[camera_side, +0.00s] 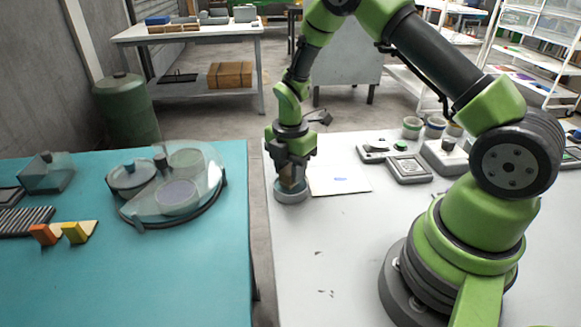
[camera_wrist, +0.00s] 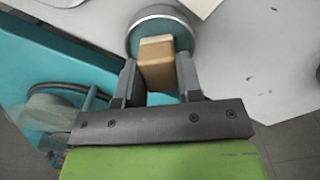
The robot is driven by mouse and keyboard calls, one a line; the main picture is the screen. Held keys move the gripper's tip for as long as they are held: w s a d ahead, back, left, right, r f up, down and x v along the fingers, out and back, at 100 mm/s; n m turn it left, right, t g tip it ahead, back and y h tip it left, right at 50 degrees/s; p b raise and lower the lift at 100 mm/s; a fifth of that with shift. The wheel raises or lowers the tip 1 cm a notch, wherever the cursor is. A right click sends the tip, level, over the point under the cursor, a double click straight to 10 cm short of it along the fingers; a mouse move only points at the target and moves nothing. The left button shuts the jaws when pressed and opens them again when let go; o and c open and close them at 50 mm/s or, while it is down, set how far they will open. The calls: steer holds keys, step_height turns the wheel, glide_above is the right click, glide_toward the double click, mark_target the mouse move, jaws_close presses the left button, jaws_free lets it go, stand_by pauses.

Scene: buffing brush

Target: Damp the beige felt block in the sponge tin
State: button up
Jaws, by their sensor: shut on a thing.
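My gripper (camera_wrist: 158,82) is shut on the beige felt block (camera_wrist: 158,62), which sits between its two fingers in the wrist view. In the side view my gripper (camera_side: 292,178) points down at the sponge tin (camera_side: 291,196), a round grey tin near the left edge of the white table. The tin also shows in the wrist view (camera_wrist: 160,21), with a pale metal rim and a dark teal inside. The block's lower end lies over or in the tin; I cannot tell whether it touches the sponge. The fingers hide most of the block in the side view.
A white sheet (camera_side: 340,180) with a small blue mark lies right of the tin. Grey devices (camera_side: 408,168) and several small pots (camera_side: 412,127) stand farther right. A teal table (camera_side: 190,270) with a glass-domed dish (camera_side: 180,190) stands left, across a gap.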

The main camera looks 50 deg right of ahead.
steer(key=shift+f, duration=0.55)
stand_by(1.1)
steer(key=shift+r, duration=3.55)
steer(key=shift+s+a+r+m, duration=0.15)
steer(key=shift+a+r+m, duration=0.2)
steer(key=shift+m, duration=0.35)
steer(key=s+a+r+m, duration=0.5)
steer(key=r+m, duration=0.2)
steer(key=m, duration=0.9)
steer(key=shift+s+m, duration=0.3)
